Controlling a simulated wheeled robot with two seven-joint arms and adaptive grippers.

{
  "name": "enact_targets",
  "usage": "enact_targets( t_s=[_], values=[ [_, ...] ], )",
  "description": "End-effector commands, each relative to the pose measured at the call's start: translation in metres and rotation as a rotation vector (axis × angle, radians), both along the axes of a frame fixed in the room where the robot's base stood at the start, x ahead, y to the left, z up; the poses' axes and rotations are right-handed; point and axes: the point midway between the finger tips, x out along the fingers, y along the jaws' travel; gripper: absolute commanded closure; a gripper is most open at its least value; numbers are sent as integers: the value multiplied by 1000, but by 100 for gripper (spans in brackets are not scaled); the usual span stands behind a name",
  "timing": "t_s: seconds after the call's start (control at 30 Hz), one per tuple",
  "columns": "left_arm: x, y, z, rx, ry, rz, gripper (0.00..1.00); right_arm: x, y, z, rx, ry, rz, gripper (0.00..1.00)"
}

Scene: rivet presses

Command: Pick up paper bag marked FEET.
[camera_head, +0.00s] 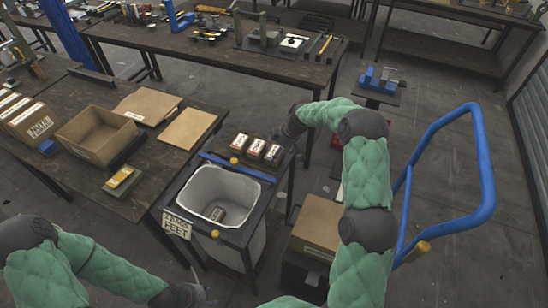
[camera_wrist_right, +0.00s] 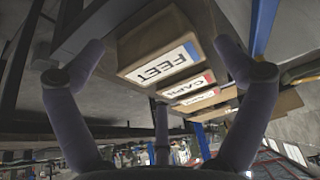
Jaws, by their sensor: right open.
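A bag marked CAPS (camera_wrist_right: 188,89) and another labelled one sit behind the FEET bag. A lined bin (camera_head: 182,190) with a FEET sign (camera_head: 177,226) stands in front. A cardboard box (camera_head: 317,222) and a blue-handled cart (camera_head: 485,170) are at right. A workbench (camera_head: 165,165) stands left.

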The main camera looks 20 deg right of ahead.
Motion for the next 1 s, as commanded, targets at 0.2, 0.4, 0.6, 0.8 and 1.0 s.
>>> enact_targets(
  t_s=[0.2,0.4,0.6,0.8,1.0],
  values=[
    [0,0,-9,0,0,0,60,9,7,-27,0,1,1,0],
    [0,0,-9,0,0,0,60,10,8,-30,0,0,0,0],
    [0,0,-9,0,0,0,60,10,8,-30,0,0,0,25],
    [0,0,-9,0,0,0,60,8,9,-33,2,8,2,67],
    [0,0,-9,0,0,0,60,5,11,-36,5,15,5,67]
  ],
)
